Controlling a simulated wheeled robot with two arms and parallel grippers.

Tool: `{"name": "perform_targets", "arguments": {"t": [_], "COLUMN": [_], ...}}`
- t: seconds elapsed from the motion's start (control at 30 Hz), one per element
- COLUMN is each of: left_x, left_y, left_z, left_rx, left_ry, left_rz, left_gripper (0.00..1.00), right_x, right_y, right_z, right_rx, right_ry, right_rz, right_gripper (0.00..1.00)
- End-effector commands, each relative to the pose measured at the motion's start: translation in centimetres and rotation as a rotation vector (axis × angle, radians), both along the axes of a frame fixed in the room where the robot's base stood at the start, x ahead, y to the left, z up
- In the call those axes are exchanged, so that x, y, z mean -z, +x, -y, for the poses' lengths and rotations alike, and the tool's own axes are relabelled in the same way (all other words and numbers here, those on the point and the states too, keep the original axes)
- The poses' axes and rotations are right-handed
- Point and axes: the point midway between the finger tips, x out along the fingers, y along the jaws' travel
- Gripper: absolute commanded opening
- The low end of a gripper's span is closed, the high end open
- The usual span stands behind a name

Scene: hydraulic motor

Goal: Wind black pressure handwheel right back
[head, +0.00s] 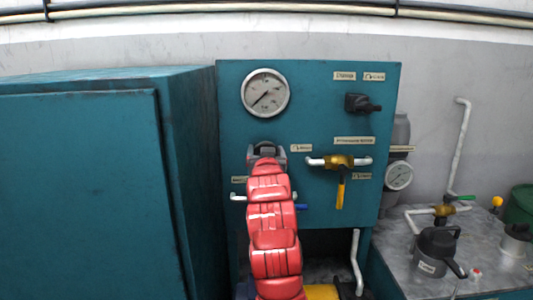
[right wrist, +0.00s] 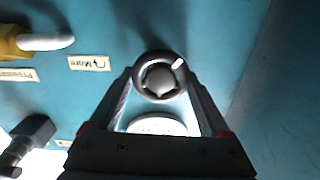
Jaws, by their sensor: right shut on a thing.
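The black pressure handwheel (right wrist: 160,77) is a round dark ring with a hub and one pale mark at its upper right in the right wrist view. It sits on the teal panel (head: 310,80), below the round pressure gauge (head: 265,92). The gauge needle points to the lower left. My right gripper (head: 267,156) is at the handwheel, with its two fingers on either side of the rim, shut on it. In the head view my gripper and red arm hide most of the handwheel. My left gripper is out of view.
A "More" arrow label (right wrist: 89,63) is beside the handwheel. A brass valve with a yellow lever (head: 341,190) and a black knob (head: 362,104) are to the right on the panel. A teal cabinet (head: 80,180) stands at left; a metal bench with pump parts (head: 437,250) is at right.

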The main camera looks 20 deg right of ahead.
Motion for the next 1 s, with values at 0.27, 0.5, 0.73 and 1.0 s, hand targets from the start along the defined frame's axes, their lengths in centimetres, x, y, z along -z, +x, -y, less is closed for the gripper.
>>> {"name": "perform_targets", "arguments": {"t": [0.27,0.5,0.73,1.0], "left_x": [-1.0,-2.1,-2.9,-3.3], "left_y": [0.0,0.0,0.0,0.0], "left_z": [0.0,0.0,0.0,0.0], "left_rx": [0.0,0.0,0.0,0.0], "left_ry": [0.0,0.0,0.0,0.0], "left_rz": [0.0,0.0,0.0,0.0], "left_gripper": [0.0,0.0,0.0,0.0], "right_x": [0.0,-0.1,0.1,0.3], "right_y": [0.1,0.1,0.2,0.2], "right_z": [-0.2,-0.3,-0.4,-0.4], "right_rx": [0.0,-0.001,-0.001,-0.001], "right_ry": [-0.249,-0.436,-0.558,-0.625], "right_rz": [-0.077,-0.128,-0.165,-0.185], "right_gripper": [0.25,0.25,0.25,0.25]}}
